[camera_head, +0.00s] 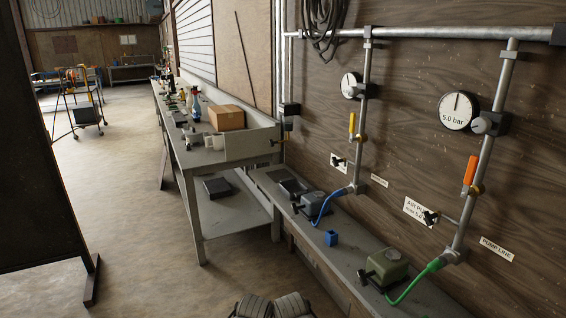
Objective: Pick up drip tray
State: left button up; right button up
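A flat, dark, shallow tray-like thing (217,188) lies on the lower shelf of the grey workbench. Another small dark tray-like thing (291,187) sits on the low ledge along the wall, behind the grey unit with the blue hose. I cannot tell from this view which one is the drip tray. Both are well ahead of me, and nothing is holding them.
The grey workbench (190,160) carries a cardboard box (226,118) and small items. The low ledge (345,262) holds a blue block (330,238), a grey unit (312,203) and a green unit (387,267) with hoses. A dark panel (35,170) stands left. The floor between is clear.

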aim_at(292, 189)
jog(key=i+j+z, duration=0.2)
jog(key=i, duration=0.35)
jog(key=u, duration=0.45)
jog(key=i+u, duration=0.15)
jog(key=i, duration=2.05)
jog(key=i+z, duration=0.3)
jog(key=i, duration=0.15)
jog(key=z, duration=1.1)
